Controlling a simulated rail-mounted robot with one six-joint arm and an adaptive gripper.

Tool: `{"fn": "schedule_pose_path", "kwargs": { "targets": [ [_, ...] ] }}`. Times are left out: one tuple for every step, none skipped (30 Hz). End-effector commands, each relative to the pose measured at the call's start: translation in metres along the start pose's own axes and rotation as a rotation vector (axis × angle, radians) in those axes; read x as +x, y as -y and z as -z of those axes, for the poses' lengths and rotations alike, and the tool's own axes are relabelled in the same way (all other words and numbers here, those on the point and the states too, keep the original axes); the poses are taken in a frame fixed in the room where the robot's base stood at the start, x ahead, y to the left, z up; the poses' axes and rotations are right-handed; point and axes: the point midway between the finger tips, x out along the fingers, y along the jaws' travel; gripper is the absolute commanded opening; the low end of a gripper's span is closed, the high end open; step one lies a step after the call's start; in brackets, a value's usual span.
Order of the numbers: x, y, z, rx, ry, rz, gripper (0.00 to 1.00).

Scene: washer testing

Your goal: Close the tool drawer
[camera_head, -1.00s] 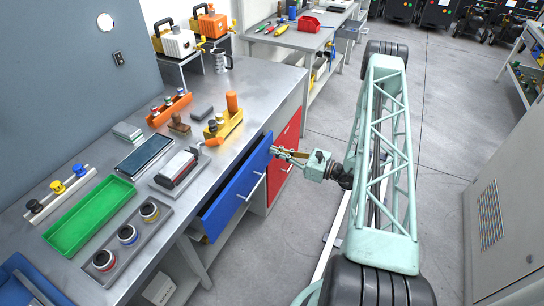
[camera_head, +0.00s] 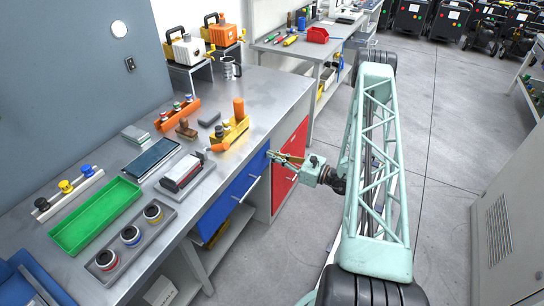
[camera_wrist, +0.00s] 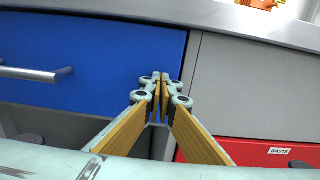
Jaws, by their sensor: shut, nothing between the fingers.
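The tool drawer has a blue front (camera_head: 228,198) and sits under the left workbench. Its front now looks flush or nearly flush with the bench, and no open inside shows. Its silver bar handle (camera_head: 246,190) also shows at the left of the wrist view (camera_wrist: 30,73). My gripper (camera_head: 272,155) is shut and empty at the right end of the blue front. In the wrist view its fingertips (camera_wrist: 160,80) point at the blue front (camera_wrist: 95,45) near its right edge, off the handle. I cannot tell whether they touch it.
A red front (camera_head: 291,165) is right of the blue one; in the wrist view it carries a WASTE label (camera_wrist: 279,151). The workbench top (camera_head: 265,92) holds a green tray (camera_head: 95,215), tools and small parts.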

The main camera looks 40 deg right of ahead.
Motion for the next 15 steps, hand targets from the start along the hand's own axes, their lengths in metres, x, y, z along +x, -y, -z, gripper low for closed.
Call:
{"fn": "schedule_pose_path", "kwargs": {
  "targets": [
    [-0.001, 0.001, -0.001, -0.002, 0.001, 0.001, 0.00],
    [-0.003, 0.001, -0.001, -0.002, 0.001, 0.000, 0.00],
    [-0.005, 0.000, -0.001, -0.001, 0.001, -0.001, 0.00],
    [-0.006, 0.000, -0.001, -0.001, 0.001, -0.001, 0.00],
    [-0.009, -0.001, -0.001, -0.001, 0.001, -0.002, 0.00],
    [-0.012, -0.001, -0.001, 0.000, 0.001, -0.002, 0.00],
    [-0.014, -0.001, 0.000, 0.000, 0.001, -0.002, 0.00],
    [-0.017, -0.002, 0.000, 0.001, 0.001, -0.002, 0.00],
    [-0.021, -0.002, 0.000, 0.001, 0.001, -0.004, 0.00],
    [-0.024, -0.003, 0.000, 0.001, 0.001, -0.005, 0.00],
    [-0.027, -0.004, 0.000, 0.002, 0.000, -0.007, 0.00],
    [-0.031, -0.005, 0.000, 0.002, 0.000, -0.007, 0.00],
    [-0.035, -0.005, 0.000, 0.002, 0.000, -0.008, 0.00],
    [-0.038, -0.005, 0.000, 0.002, 0.000, -0.008, 0.00],
    [-0.042, -0.005, -0.001, 0.002, 0.000, -0.008, 0.00]
  ]
}}
